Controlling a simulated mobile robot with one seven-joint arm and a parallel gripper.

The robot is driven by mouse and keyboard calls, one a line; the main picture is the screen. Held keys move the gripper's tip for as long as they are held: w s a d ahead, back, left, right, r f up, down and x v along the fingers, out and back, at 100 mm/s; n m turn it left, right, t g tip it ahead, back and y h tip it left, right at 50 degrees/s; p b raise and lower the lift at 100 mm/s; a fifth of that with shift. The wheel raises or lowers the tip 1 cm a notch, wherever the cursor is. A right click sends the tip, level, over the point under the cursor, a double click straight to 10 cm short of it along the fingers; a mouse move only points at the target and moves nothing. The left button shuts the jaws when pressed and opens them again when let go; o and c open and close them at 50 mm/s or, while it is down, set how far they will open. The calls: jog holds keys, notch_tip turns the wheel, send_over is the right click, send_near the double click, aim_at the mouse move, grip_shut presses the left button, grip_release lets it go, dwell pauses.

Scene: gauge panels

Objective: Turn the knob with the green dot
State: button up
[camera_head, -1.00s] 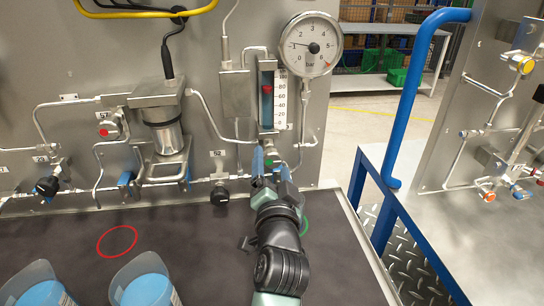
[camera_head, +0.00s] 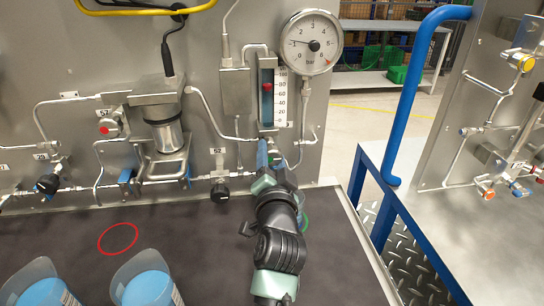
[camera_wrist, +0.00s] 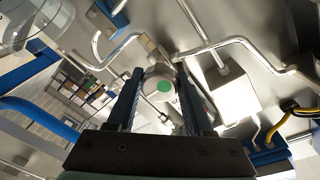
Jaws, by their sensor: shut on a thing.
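The knob with the green dot (camera_wrist: 163,86) shows in the wrist view, a pale round end between my two dark fingers. My gripper (camera_wrist: 161,76) is shut on this knob, one finger on each side. In the head view my gripper (camera_head: 269,156) is at the panel, just below the flow tube (camera_head: 267,98) with its red float. There the gripper hides the knob and its green dot.
A pressure gauge (camera_head: 312,43) is above right of my gripper. A red-dot knob (camera_head: 105,130) and dark knobs (camera_head: 219,194) sit to the left. Blue-filled cups (camera_head: 148,289) and a red ring (camera_head: 118,238) are on the dark bench. A blue handrail (camera_head: 407,105) stands right.

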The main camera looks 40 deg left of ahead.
grip_shut()
jog(key=shift+d+f+n+b, duration=0.1)
jog(key=shift+f+n+b, duration=0.2)
jog(key=shift+n+b, duration=0.6)
jog(key=shift+r+n+b, duration=0.2)
jog(key=shift+n+b, duration=0.2)
jog(key=shift+b, duration=0.15)
jog(key=o, duration=1.2)
grip_release()
jog(key=shift+c, duration=0.2)
jog(key=shift+s, duration=0.1)
jog(key=b+v, duration=0.1)
jog(key=v, duration=1.1)
jog(key=shift+s+d+b, duration=0.25)
jog(key=shift+s+b, duration=0.05)
